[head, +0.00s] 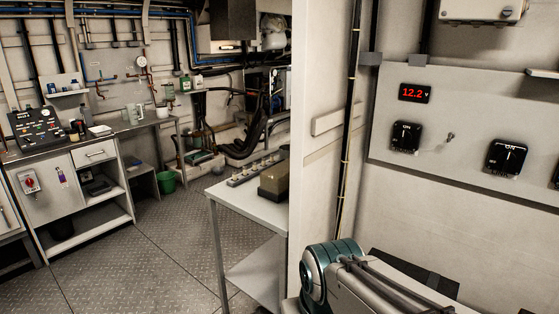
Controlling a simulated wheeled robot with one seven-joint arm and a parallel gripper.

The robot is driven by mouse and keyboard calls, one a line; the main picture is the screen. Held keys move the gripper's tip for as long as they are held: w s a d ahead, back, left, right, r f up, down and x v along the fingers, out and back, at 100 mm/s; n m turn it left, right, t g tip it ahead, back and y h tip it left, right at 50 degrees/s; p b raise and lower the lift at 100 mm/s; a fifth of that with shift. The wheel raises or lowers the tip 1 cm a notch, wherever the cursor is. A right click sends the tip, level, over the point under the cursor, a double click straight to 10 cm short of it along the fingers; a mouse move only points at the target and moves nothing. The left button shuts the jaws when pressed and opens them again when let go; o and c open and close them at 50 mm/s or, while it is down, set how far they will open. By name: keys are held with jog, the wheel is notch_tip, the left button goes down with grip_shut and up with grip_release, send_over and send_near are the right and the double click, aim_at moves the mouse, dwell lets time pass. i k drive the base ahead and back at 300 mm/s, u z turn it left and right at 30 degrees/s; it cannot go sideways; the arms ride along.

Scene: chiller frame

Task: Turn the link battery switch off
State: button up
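A pale panel (470,110) on the right wall carries black square battery switches. One switch (405,137) sits under the red voltage display (415,93), which reads 12.2. A second switch (507,158) is further right, and part of a third (557,180) is cut off by the right edge. The two full switches have ON above their knobs, and a light mark on each knob looks roughly upright. I cannot read which one is the link switch. My arm shows at the bottom, below the panel and apart from it; my gripper is out of view.
A small metal toggle or key (450,138) sticks out between the two switches. A shelf edge (543,73) juts out at upper right. A wall corner with a dark pipe (347,130) stands left of the panel. A metal table (240,205) stands beyond; open floor lies left.

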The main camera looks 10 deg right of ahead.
aim_at(505, 159)
jog(key=z, duration=1.05)
jog(key=i, duration=1.05)
jog(key=z, duration=0.7)
